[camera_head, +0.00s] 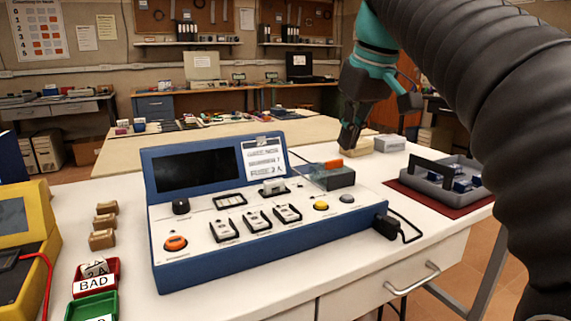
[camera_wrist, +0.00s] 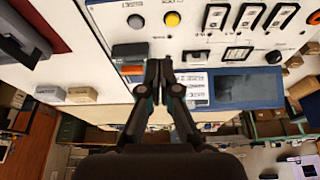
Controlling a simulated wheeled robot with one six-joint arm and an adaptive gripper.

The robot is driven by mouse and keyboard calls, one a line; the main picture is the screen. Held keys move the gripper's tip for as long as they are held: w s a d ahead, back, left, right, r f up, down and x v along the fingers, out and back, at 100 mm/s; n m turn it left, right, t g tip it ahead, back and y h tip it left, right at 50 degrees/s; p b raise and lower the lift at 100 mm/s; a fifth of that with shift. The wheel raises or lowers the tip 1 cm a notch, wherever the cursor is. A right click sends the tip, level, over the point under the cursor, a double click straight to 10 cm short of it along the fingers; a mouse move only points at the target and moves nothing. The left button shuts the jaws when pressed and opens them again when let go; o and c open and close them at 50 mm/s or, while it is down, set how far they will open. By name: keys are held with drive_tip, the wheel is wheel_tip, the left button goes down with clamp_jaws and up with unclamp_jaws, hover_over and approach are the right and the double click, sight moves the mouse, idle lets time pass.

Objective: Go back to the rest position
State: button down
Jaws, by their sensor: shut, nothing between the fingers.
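My gripper (camera_head: 349,137) is shut and empty, held above the back right part of a blue and white control panel (camera_head: 270,247). In the wrist view my gripper (camera_wrist: 159,68) has its fingertips together over the panel's back edge, beside the dark screen.
A grey tray (camera_head: 440,184) with blue items lies on a red mat at the right. Red BAD (camera_head: 96,283) and green (camera_head: 92,308) bins, several brown blocks (camera_head: 102,239) and a yellow device (camera_head: 27,235) stand at the left. Small boxes (camera_head: 388,144) stand behind the panel.

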drive_tip(key=s+d+f+m, duration=0.1)
drive_tip(key=s+f, duration=0.5)
drive_tip(key=f, duration=0.4)
drive_tip(key=s+d+f+m+t+h, duration=0.1)
drive_tip(key=s+d+f+m, duration=0.1)
drive_tip(key=s+f, duration=0.5)
drive_tip(key=s+d+f+m+t, duration=0.1)
drive_tip(key=s+f, duration=0.5)
drive_tip(key=f, duration=0.7)
drive_tip(key=shift+s+d+m+h, duration=0.25)
drive_tip(key=shift+d+m+h, duration=0.05)
drive_tip(key=shift+d+m, duration=0.2)
